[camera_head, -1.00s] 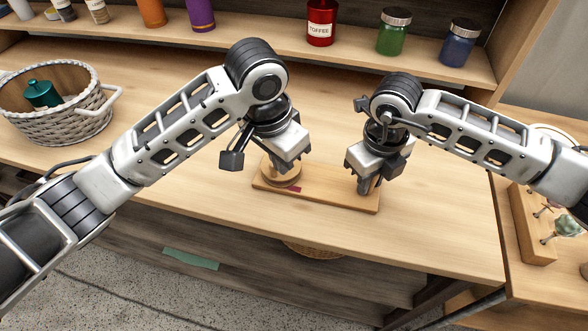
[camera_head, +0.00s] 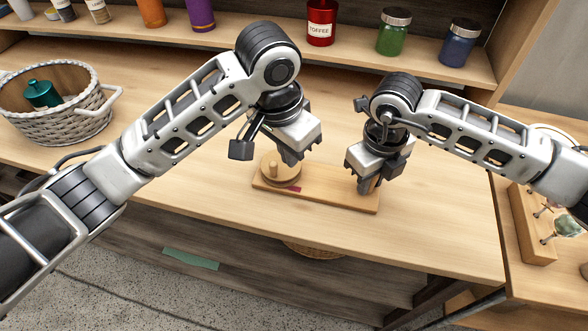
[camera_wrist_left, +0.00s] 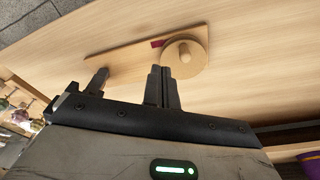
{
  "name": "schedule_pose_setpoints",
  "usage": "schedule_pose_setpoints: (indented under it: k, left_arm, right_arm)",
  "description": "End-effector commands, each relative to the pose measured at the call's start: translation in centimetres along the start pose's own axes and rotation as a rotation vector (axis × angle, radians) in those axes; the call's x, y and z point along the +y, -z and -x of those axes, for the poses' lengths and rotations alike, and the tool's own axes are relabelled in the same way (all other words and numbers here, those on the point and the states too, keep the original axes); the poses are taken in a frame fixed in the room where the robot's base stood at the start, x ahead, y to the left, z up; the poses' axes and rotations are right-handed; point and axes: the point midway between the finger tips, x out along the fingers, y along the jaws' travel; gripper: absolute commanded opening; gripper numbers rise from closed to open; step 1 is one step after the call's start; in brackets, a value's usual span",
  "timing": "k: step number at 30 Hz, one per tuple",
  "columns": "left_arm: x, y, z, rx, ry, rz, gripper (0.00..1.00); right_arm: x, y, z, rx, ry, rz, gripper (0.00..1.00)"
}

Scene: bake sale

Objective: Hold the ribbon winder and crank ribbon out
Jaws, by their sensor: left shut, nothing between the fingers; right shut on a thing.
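The ribbon winder is a flat wooden board (camera_head: 330,188) on the counter with a round wooden crank disc (camera_head: 284,177) at its left end. An upright peg (camera_head: 273,167) stands on the disc; disc (camera_wrist_left: 190,66) and peg (camera_wrist_left: 183,52) also show in the left wrist view. A short magenta ribbon (camera_head: 295,189) lies at the disc's front edge. My left gripper (camera_head: 291,161) is shut and empty, just above and to the right of the peg, apart from it. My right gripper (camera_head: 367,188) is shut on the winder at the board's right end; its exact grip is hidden.
A white wicker basket (camera_head: 62,128) with a teal bottle (camera_head: 42,94) stands at the left. Jars, including a red toffee jar (camera_head: 321,22), line the back shelf (camera_head: 270,30). A wooden rack (camera_head: 533,228) stands at the right. The counter around the winder is clear.

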Motion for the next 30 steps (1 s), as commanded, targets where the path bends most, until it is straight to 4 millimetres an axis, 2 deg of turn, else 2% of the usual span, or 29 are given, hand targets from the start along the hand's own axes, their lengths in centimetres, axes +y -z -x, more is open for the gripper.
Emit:
schedule_pose_setpoints:
  k: [8,21,30]
  left_arm:
    - [0.0,-0.1,-0.5,-0.002,0.000,0.000,0.00]
    - [0.0,-0.6,-3.4,-0.001,0.000,0.001,0.00]
    - [0.0,-0.6,-3.5,0.000,0.000,0.000,0.00]
  right_arm:
    - [-0.1,0.2,-0.3,0.008,0.003,-0.001,0.00]
    - [-0.1,0.2,-0.3,0.007,0.003,-0.001,0.00]
    - [-0.1,0.2,-0.3,0.007,0.003,-0.001,0.00]
